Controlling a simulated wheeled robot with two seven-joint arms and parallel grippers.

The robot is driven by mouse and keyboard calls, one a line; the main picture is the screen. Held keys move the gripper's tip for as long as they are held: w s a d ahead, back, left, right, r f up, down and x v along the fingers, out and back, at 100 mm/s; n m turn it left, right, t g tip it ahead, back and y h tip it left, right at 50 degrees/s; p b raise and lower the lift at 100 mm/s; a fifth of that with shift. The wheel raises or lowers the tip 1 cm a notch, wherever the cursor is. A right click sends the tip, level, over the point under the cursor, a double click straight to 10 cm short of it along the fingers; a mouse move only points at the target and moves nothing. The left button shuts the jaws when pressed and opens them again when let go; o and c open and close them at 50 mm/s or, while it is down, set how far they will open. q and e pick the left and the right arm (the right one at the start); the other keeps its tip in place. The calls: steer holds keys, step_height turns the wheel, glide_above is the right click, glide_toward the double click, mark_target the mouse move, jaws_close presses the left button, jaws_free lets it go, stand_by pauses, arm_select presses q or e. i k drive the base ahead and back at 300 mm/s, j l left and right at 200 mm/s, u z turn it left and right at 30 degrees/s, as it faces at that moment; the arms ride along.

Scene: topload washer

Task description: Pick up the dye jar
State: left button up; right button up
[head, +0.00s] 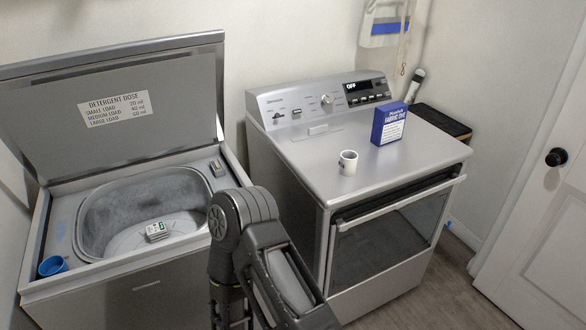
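A small white jar (348,162) with a dark opening or dark contents stands upright on the front left part of the dryer top (400,168). It looks like the dye jar, though I cannot read a label on it. A blue box (389,123) with white print that seems to read "fabric dye" stands behind it and to the right, apart from it. One of my arms rises at the bottom middle, in front of the gap between the machines. I see no fingertips of either gripper. Nothing touches the jar.
The topload washer (150,283) at the left has its lid (115,125) up. The dryer's control panel (325,99) reads OFF. The dryer top around the jar is clear.

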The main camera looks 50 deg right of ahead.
mark_target(348, 163)
steer(key=z, duration=2)
steer(key=i+l+u, duration=0.1)
steer(key=l, duration=0.55)
steer(key=i+l+u, duration=0.1)
steer(key=i+l, duration=0.2)
steer(key=l, duration=0.4)
steer(key=i+l+u, duration=0.1)
steer(key=l, duration=0.6)
steer(key=i+l+u, duration=0.15)
steer(key=l, duration=0.55)
steer(key=i+l+u, duration=0.1)
steer(key=l, duration=0.6)
steer(key=l+u, duration=0.1)
steer(key=l, duration=0.65)
steer(key=i, duration=0.05)
